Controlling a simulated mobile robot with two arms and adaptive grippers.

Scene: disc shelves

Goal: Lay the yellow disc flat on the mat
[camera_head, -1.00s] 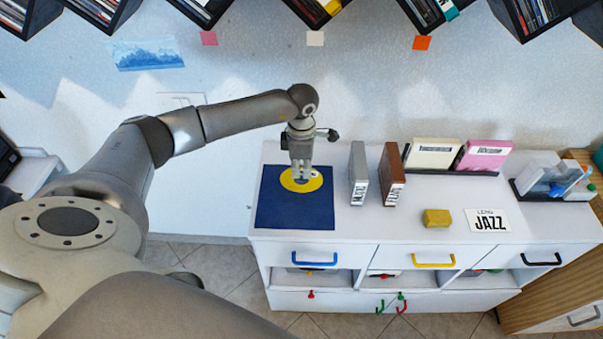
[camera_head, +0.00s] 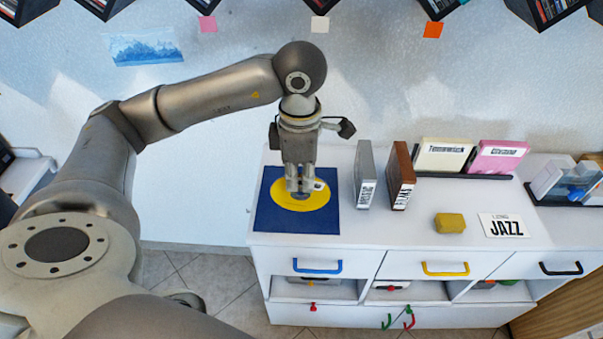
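The yellow disc (camera_head: 271,192) shows in front of the dark blue mat (camera_head: 271,223), near the middle of its upper half. Its face looks roughly level; I cannot tell the exact gap between it and the mat. My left gripper (camera_head: 303,188) points down over the mat. Its fingers are shut on the disc near the disc's middle and hide part of it. My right gripper is not in view.
Right of the mat stand a grey case (camera_head: 365,176) and a brown case (camera_head: 400,178) on the white cabinet top. A yellow block (camera_head: 449,223) and a JAZZ card (camera_head: 503,225) lie further right. Drawers with coloured handles are below.

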